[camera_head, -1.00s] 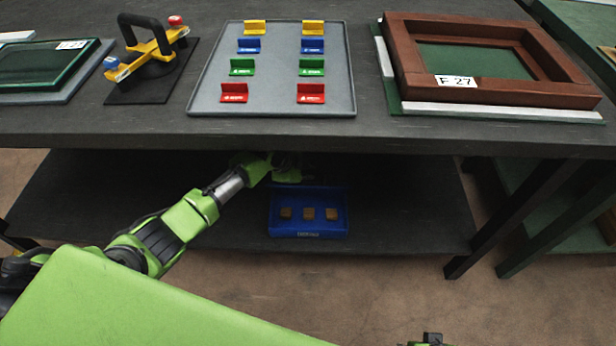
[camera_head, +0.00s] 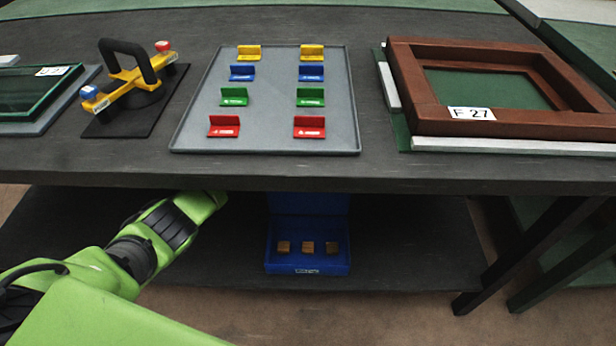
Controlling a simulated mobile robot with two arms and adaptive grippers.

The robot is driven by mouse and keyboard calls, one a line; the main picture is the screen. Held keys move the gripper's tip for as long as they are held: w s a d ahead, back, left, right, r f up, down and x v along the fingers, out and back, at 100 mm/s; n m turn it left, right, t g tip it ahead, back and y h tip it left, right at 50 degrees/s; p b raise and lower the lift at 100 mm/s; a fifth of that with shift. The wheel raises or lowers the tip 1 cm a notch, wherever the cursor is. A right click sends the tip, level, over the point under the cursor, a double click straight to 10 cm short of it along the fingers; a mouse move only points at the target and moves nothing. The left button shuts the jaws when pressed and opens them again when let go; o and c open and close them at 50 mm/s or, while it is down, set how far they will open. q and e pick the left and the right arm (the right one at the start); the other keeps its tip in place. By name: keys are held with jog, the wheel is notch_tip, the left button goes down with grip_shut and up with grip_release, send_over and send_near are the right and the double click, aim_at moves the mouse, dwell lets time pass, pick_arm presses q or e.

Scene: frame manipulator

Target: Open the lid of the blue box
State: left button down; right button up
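The blue box (camera_head: 308,267) sits on the dark lower shelf, below the table top. Its front faces me, and three small brown blocks (camera_head: 308,248) show inside it. A blue upright panel (camera_head: 307,204), which looks like the raised lid, stands at the back of the box; its upper part is hidden by the table edge. My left arm, green and black, comes in from the left and ends out of sight under the table edge, left of the box. The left gripper itself is hidden. My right gripper is not in the picture.
Above is the dark table top with a grey tray (camera_head: 180,141) of coloured brackets, a yellow suction lifter (camera_head: 128,88), a glass panel (camera_head: 35,98) and a brown frame (camera_head: 430,118). The table's front edge overhangs the shelf. The shelf right of the box is clear.

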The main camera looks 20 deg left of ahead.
pick_arm(q)
jog(key=shift+w+r, duration=0.1)
jog(key=shift+w, duration=0.15)
jog(key=c, duration=2.4)
grip_release()
jog(key=shift+o, duration=0.2)
jog(key=shift+s+a+r, duration=0.15)
jog(key=shift+s+r, duration=0.05)
jog(key=shift+r, duration=0.1)
jog(key=s+a+r, duration=0.3)
jog(key=s+a, duration=0.4)
jog(key=s, duration=0.5)
jog(key=shift+a+r, duration=0.15)
jog(key=shift+r, duration=0.15)
jog(key=shift+s, duration=0.1)
